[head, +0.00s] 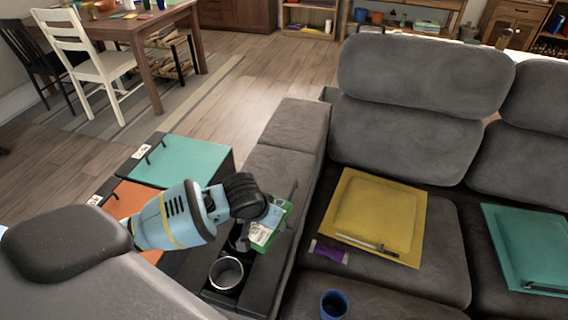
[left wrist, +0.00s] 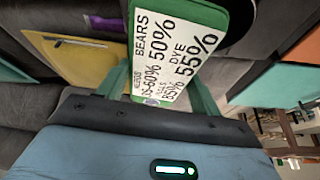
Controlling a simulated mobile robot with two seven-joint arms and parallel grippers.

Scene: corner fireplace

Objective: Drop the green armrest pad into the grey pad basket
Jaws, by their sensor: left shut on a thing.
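The green armrest pad (head: 283,217) is in my left gripper (head: 268,221), over the dark console beside the sofa's left armrest. In the left wrist view the pad (left wrist: 178,48) sits between the two fingers (left wrist: 160,95), with a white printed label facing the camera and a green edge showing. The left gripper is shut on it. Whether the pad touches the console below cannot be told. I cannot make out a grey pad basket in either view. My right gripper is not in view.
A metal cup (head: 226,272) stands in the console close to the gripper. Teal (head: 181,160) and orange (head: 131,208) panels lie at left. The sofa holds a yellow mat (head: 376,214), a purple packet (head: 329,252), a blue cup (head: 334,304) and a teal mat (head: 528,246).

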